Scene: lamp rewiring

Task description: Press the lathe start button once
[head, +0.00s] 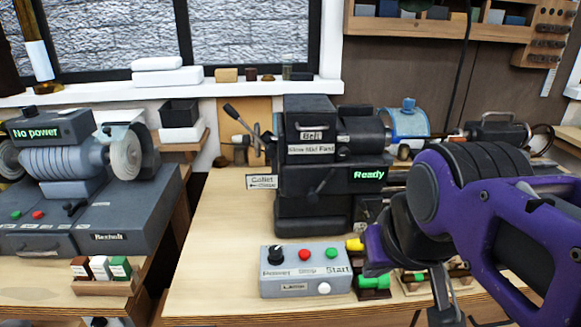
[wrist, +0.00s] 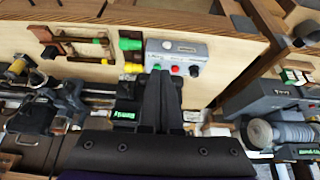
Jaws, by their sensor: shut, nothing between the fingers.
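The grey lathe control box (head: 306,286) sits on the bench in front of the lathe (head: 310,150), whose display reads "Ready". Its top has a black knob, a red button (head: 305,254) and a green button (head: 332,253) beside the word "Start". A white button (head: 324,288) is on its front. In the wrist view the box (wrist: 172,50) is upside down. My gripper (wrist: 160,72) is shut and empty, its tips lined up with the green button (wrist: 157,67). I cannot tell the gap. In the head view my purple arm is right of the box; the fingertips are unclear.
A yellow piece (head: 354,244) and a green cylinder (head: 373,282) lie just right of the box. A grey grinder (head: 80,165) showing "No power" stands on the left bench. Bench surface left of the box is clear.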

